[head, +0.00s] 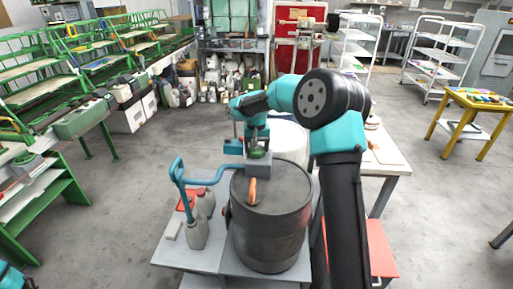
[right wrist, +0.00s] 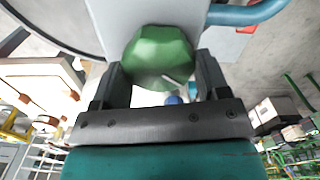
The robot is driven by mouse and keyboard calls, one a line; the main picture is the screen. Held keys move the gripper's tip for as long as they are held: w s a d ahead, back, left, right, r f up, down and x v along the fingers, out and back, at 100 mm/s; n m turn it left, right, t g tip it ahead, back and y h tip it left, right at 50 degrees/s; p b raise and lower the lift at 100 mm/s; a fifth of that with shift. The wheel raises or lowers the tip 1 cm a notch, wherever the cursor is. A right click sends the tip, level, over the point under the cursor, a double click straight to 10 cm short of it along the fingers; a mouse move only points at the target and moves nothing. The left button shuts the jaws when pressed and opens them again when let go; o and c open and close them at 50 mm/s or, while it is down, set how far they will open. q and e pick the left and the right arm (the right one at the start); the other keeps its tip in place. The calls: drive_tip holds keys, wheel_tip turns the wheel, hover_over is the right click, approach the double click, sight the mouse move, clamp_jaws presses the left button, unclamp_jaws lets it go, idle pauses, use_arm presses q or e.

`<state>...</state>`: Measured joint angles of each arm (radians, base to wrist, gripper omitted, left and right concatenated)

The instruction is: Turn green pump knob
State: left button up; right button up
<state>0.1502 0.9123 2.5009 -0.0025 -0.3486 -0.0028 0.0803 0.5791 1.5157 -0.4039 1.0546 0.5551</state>
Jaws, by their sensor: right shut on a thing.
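The green pump knob (right wrist: 160,56) sits on a light grey pump body, above the far side of a dark drum (head: 270,215). In the head view the knob (head: 258,154) shows just under my right gripper (head: 257,148). In the right wrist view my right gripper (right wrist: 158,75) has one dark finger on each side of the knob and is shut on it. A blue pump pipe with a handle (head: 178,172) runs left from the pump body. Of my left arm only a small part shows at the bottom left corner; its gripper is out of view.
Grey bottles (head: 197,232) stand left of the drum on the grey table (head: 175,255). An orange-handled tool (head: 253,191) is on the drum top. A white drum (head: 290,140) stands behind. Green racks line the left; open floor lies between.

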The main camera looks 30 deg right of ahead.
idle(0.3)
drive_tip(key=o, duration=0.9)
drive_tip(key=shift+r, duration=0.1)
wheel_tip(320, 180, up, 17)
drive_tip(key=shift+r, duration=0.15)
idle(0.4)
